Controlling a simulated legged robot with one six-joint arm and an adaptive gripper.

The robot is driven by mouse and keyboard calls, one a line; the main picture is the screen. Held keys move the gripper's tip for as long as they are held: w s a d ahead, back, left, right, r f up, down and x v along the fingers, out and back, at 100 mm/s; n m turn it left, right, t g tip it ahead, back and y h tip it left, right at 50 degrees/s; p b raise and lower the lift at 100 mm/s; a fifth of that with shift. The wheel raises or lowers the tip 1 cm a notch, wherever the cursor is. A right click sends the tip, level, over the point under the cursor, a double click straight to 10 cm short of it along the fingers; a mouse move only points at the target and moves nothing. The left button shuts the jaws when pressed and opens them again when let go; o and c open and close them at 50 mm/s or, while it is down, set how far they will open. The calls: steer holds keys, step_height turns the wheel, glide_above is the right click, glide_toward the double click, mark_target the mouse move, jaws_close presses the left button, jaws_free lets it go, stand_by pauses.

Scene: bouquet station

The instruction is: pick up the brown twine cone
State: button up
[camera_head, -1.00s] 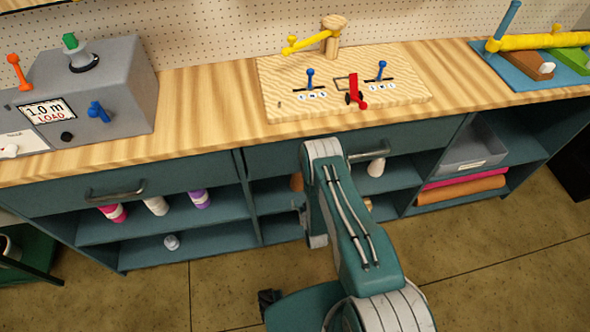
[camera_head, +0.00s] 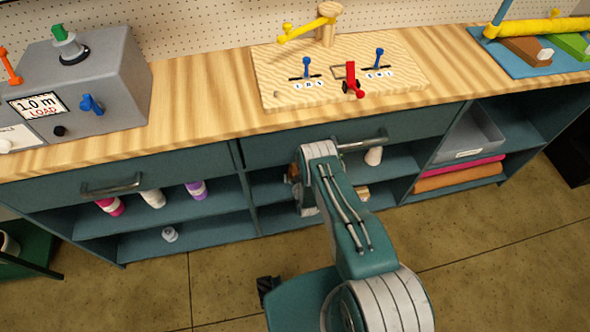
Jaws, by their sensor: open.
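The brown twine cone (camera_head: 294,171) stands on the upper shelf of the middle cabinet bay. Only a small brown part shows at the left edge of my arm; the rest is hidden. My gripper (camera_head: 296,188) is at the shelf opening, close to the cone, and mostly hidden behind my forearm. It is open. I cannot tell whether its fingers are around the cone or touching it.
A cream cone (camera_head: 373,156) stands right of my arm, with a tan item (camera_head: 362,192) below. The worktop (camera_head: 195,95) and drawer handle (camera_head: 362,140) are above my gripper.

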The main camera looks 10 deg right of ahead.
steer(key=shift+w+f, duration=0.2)
steer(key=shift+w, duration=0.25)
steer(key=c, duration=0.9)
steer(key=shift+r, duration=0.15)
